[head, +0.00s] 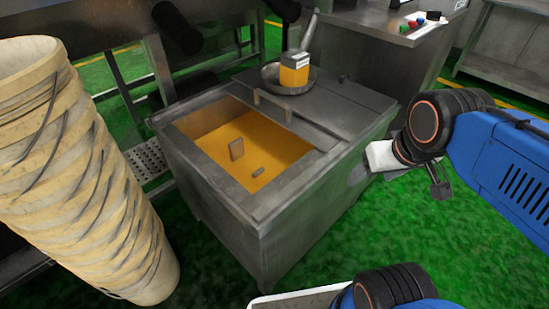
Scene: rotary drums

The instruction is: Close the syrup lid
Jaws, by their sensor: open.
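The metal syrup vat (305,207) stands in the middle of the head view. Its front part is open and shows orange syrup (225,140) inside. The flat metal lid (300,128) lies slid back toward the rear, with a bar handle (272,105) on it. Two small grey pieces (237,148) show in the opening. My gripper (364,170) is at the vat's right side, below the level of its top and apart from the handle. It is open, with nothing seen in it; its fingers are small and hard to make out.
A tall stack of buckets (85,170) stands close on the left. A metal cabinet (385,50) stands behind.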

